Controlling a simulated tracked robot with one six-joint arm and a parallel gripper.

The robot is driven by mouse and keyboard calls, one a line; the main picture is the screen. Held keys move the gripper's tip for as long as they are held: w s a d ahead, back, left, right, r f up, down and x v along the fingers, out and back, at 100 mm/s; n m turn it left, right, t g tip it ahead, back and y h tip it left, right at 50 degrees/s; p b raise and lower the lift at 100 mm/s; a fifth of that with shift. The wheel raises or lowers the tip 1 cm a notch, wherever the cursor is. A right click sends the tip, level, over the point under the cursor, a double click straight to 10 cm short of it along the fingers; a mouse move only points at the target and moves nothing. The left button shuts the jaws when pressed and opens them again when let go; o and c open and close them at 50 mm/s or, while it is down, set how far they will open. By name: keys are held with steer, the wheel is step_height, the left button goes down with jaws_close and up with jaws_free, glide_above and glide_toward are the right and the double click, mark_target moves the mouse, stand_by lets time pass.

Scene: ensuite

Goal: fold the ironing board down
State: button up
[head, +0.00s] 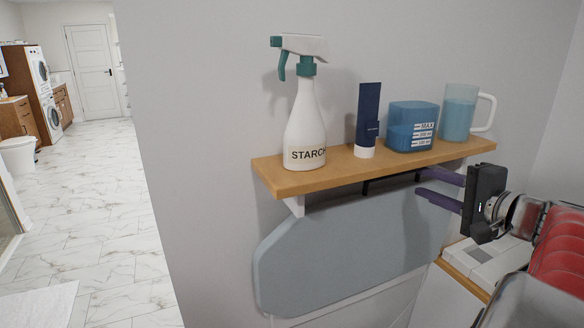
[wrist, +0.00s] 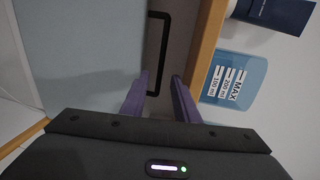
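The ironing board (head: 340,245) is a pale grey-blue panel standing upright against the wall, under a wooden shelf. It also fills the left of the wrist view (wrist: 80,50). A black bar handle (wrist: 166,45) sits along its top edge, close beneath the shelf; part of it shows in the head view (head: 366,187). My gripper (head: 421,182) reaches in from the right, under the shelf's right end. Its purple fingers (wrist: 158,76) are open, one on each side of the near end of the handle. I cannot tell whether they touch it.
The wooden shelf (head: 290,179) is just above my fingers. On it stand a starch spray bottle (head: 304,120), a dark blue tube (head: 368,115), a blue measuring container (head: 411,127) and a jug (head: 459,112). Open marble floor (head: 90,220) lies to the left.

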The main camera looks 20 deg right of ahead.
mark_target(398, 175)
steer(key=w, duration=0.3)
steer(key=w+f, duration=0.1)
steer(key=w, duration=0.4)
steer(key=shift+w+a+f, duration=0.1)
steer(key=shift+w+f, duration=0.15)
steer(key=shift+w, duration=0.15)
jaws_close()
steer(key=shift+f, duration=0.1)
steer(key=shift+a, duration=0.2)
steer(key=shift+s, duration=0.1)
